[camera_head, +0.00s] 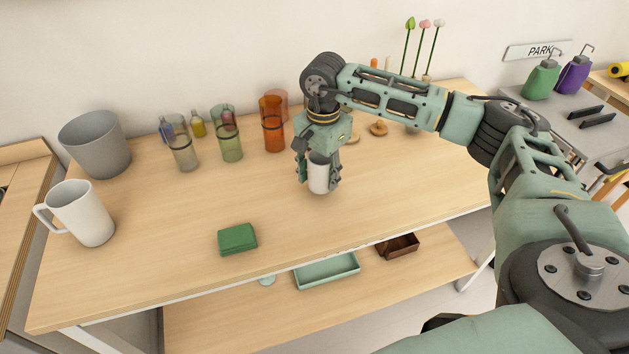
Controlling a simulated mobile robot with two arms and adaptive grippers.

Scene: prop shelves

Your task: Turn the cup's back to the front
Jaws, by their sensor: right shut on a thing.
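A small white cup (319,176) stands upright at the middle of the wooden table. My right gripper (319,177) reaches down from above and is shut on the cup, with a finger on each side. The gripper hides the cup's upper part, and I see no handle on it. A larger white mug (84,216) stands at the table's left end, with its handle pointing left. I cannot tell whether the cup's bottom touches the table. My left gripper is not in view.
A grey bin (95,144), a clear brown glass (183,155), a green glass (227,136) and an orange glass (272,126) stand behind. A green box (237,239) lies near the front edge. A lower shelf holds a mint tray (327,271) and a brown tray (398,247).

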